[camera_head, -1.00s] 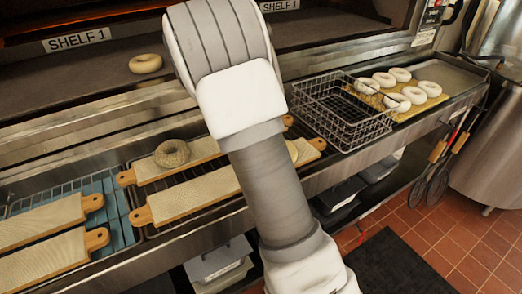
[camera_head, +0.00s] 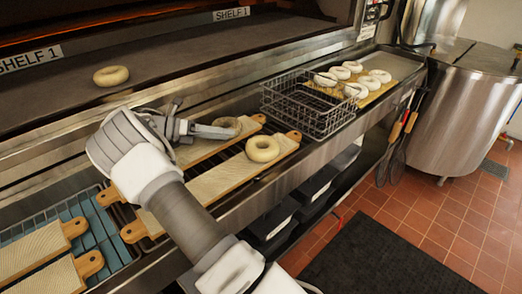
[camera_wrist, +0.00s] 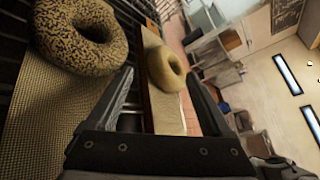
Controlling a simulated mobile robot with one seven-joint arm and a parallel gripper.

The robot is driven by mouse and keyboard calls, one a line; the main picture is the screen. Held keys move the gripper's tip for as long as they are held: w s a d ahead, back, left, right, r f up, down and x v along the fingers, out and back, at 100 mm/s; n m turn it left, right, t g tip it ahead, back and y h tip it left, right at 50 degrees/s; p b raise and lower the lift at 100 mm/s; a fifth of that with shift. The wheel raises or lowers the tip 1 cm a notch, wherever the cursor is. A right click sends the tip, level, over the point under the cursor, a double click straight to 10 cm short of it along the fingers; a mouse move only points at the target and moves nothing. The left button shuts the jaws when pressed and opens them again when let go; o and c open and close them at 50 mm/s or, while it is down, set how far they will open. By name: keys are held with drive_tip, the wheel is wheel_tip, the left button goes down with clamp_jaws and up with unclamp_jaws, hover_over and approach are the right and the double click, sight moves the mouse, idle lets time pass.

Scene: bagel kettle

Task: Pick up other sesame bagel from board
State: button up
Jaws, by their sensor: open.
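A speckled sesame bagel (camera_head: 228,125) lies near the right end of the back wooden board (camera_head: 196,148). A speckled bagel also shows large at the upper left of the wrist view (camera_wrist: 80,35), left of my fingers. My gripper (camera_head: 205,117) is open and empty above the back board, with one finger reaching close to the bagel in the head view; contact cannot be told. In the wrist view a paler bagel (camera_wrist: 165,69) shows between the fingers, farther off. My arm hides the left part of the back board.
A pale bagel (camera_head: 262,149) lies on the front board (camera_head: 225,178). A wire basket (camera_head: 310,108) stands to the right, beside several white bagels (camera_head: 357,90) on a tan surface. Another bagel (camera_head: 110,76) is on the shelf. Two empty boards (camera_head: 30,250) lie at left.

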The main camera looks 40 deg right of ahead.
sight(250, 140)
drive_tip(key=x, duration=0.3)
drive_tip(key=shift+s+d+f, duration=0.1)
drive_tip(key=shift+d+f, duration=0.05)
drive_tip(key=shift+d, duration=0.05)
drive_tip(key=shift+f+b+x, duration=0.15)
drive_tip(key=shift+b+x, duration=0.2)
drive_tip(key=shift+x, duration=1)
drive_tip(key=shift+f+b+x, duration=0.15)
drive_tip(key=shift+b+x, duration=0.15)
drive_tip(key=shift+x, duration=1.05)
drive_tip(key=shift+s+a, duration=0.1)
drive_tip(key=shift+a, duration=0.1)
clamp_jaws()
